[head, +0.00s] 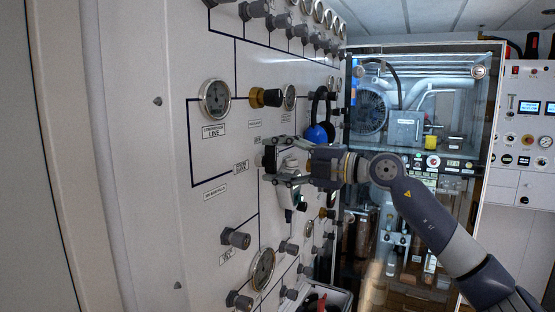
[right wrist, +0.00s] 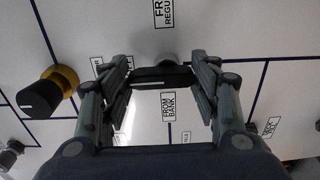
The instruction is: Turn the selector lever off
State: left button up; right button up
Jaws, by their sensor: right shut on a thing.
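The selector lever (right wrist: 163,78) is a black bar on a grey round base on the white panel. In the right wrist view it lies crosswise between the fingertips, above a "FROM BANK" label (right wrist: 168,104). In the head view its dark end (head: 269,159) shows just left of my right gripper (head: 280,162), which reaches the panel from the right. My right gripper is shut on the lever, with a finger at each end of it. The gripper hides part of the lever in the head view. My left gripper is not in view.
A black and brass knob (right wrist: 42,95) sits left of the gripper in the wrist view. The panel (head: 215,155) carries gauges (head: 214,99) and several grey knobs (head: 236,238). A blue round thing (head: 318,134) hangs close behind the gripper. A glass-fronted cabinet (head: 430,60) stands behind my arm.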

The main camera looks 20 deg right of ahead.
jog(key=shift+d, duration=0.1)
jog(key=o, duration=1)
jog(key=shift+o, duration=0.2)
jog(key=shift+s+d, duration=0.1)
jog(key=v, duration=1.1)
jog(key=shift+s+d, duration=0.2)
jog(key=shift+d, duration=0.05)
jog(key=shift+s, duration=0.1)
